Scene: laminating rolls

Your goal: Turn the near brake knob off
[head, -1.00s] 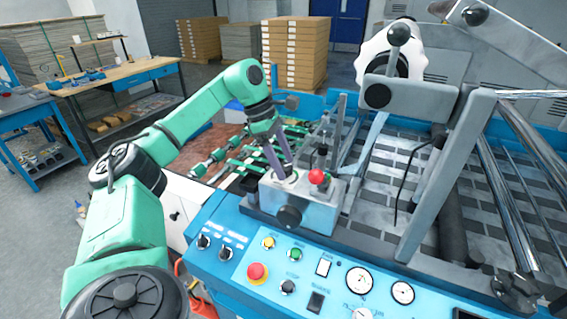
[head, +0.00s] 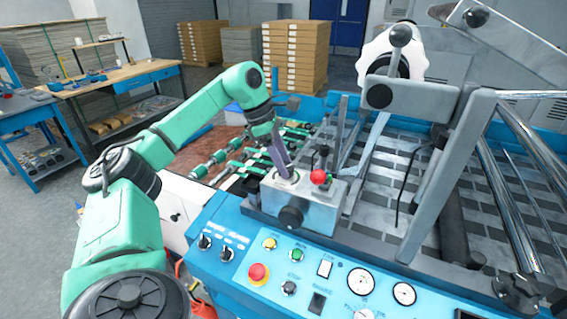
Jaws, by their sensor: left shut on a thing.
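My left gripper (head: 286,176) reaches down onto the top of a grey metal box (head: 318,200) on the blue machine. It is shut on the near brake knob there; its fingers hide nearly all of the knob, so I cannot read its setting. A red ball knob (head: 318,177) stands on the same box just right of the fingers. A black round knob (head: 291,217) sits on the box's front face. My right gripper is out of the picture.
The blue control panel (head: 230,275) in front carries switches, a red button (head: 258,273) and gauges (head: 361,281). A grey upright frame (head: 440,190) and rollers (head: 510,190) stand at the right. A workbench (head: 110,82) and stacked boards (head: 295,55) are behind.

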